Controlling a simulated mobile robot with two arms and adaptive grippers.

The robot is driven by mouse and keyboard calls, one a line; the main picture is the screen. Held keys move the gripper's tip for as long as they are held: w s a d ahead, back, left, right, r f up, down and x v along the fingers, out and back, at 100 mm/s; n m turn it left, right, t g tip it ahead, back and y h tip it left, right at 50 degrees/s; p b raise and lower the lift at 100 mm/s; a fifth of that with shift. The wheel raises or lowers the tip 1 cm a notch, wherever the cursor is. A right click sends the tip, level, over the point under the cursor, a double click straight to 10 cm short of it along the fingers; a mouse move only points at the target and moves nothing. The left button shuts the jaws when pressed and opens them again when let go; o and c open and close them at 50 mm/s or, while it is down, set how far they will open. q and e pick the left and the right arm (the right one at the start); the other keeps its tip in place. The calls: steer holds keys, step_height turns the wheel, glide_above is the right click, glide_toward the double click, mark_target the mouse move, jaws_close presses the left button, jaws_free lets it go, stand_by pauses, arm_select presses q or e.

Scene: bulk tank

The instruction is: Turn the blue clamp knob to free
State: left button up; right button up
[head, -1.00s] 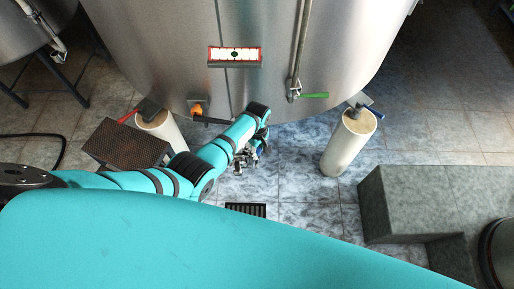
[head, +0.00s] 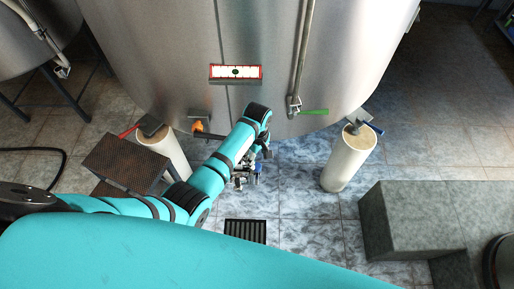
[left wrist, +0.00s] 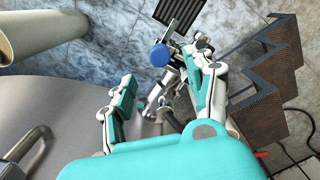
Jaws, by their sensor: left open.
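The blue clamp knob (left wrist: 160,55) shows as a round blue disc in the left wrist view, on metal fittings below the tank. My left gripper (left wrist: 160,68) is open, with one finger on each side of the view and the knob near the gap between the fingertips. I cannot tell whether a finger touches it. In the head view, my left gripper (head: 243,178) is under the tank's front edge, with a bit of blue (head: 258,168) beside it. My arm partly hides the fittings there. My right gripper is not in view.
The steel tank (head: 170,50) fills the back, with a green handle (head: 314,112) and an orange knob (head: 198,127). Pale posts stand left (head: 172,152) and right (head: 347,165). A brown step (head: 125,160), a floor grate (head: 245,231) and a grey block (head: 415,215) stand nearer.

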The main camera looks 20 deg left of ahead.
mark_target(257, 166)
arm_select(q)
step_height(257, 166, up, 5)
steer(key=shift+r, duration=0.1)
stand_by(0.6)
